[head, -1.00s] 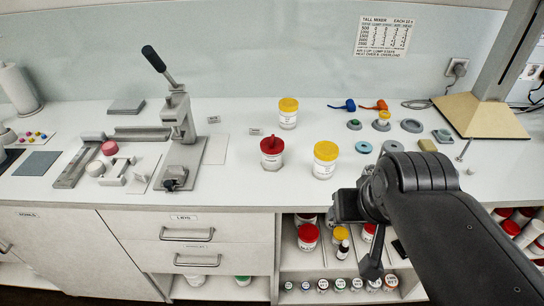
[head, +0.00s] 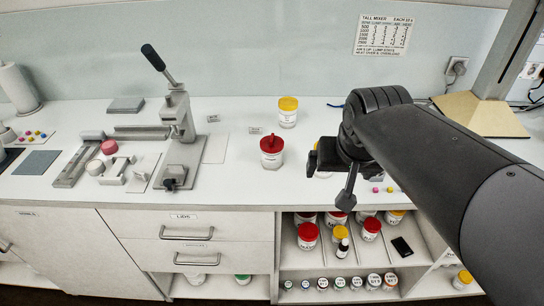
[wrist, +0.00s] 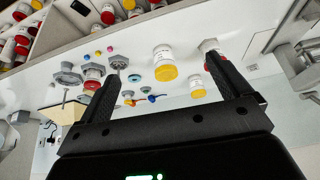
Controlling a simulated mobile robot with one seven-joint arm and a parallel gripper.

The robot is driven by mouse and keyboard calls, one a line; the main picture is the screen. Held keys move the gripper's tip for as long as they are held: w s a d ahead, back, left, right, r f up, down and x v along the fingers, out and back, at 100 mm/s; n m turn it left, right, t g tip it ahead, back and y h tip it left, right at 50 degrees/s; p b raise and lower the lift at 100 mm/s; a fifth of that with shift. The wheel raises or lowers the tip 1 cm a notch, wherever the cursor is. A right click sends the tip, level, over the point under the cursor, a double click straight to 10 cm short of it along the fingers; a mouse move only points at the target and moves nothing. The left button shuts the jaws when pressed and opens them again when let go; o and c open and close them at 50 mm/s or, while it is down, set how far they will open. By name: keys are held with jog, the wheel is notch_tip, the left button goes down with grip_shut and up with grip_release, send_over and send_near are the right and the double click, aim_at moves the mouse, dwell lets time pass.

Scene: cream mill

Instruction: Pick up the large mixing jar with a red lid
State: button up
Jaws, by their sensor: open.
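A white jar with a red lid (head: 272,152) stands upright on the counter, left of my gripper in the head view. In the wrist view, which is upside down, a jar (wrist: 208,46) is partly behind my right-hand finger, with a little red showing beside it. My gripper (head: 345,198) is over the front part of the counter, apart from the jar, with only part of it visible in the head view. In the wrist view its two fingers are spread, and nothing is held between them.
A yellow-lidded jar (head: 288,112) stands behind the red-lidded one. Another yellow-lidded jar (wrist: 165,63) shows between my fingers in the wrist view. A grey lever press (head: 180,135) stands to the left. Shelves below hold several jars, some red-lidded (head: 308,232).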

jog(key=w+a, duration=0.5)
jog(key=w, duration=0.6)
jog(key=m, duration=0.1)
send_near(271, 139)
jog(key=f, duration=0.2)
jog(key=shift+g+h, duration=0.3)
jog(key=shift+g, duration=0.1)
jog(key=x, duration=0.3)
jog(key=w+x, duration=0.1)
jog(key=x, duration=0.1)
jog(key=shift+w+d+f, duration=0.1)
jog(key=shift+d+f, duration=0.05)
jog(key=shift+x, duration=2.7)
jog(key=shift+w+a, duration=0.2)
jog(key=shift+a, duration=0.05)
jog(key=c, duration=1.3)
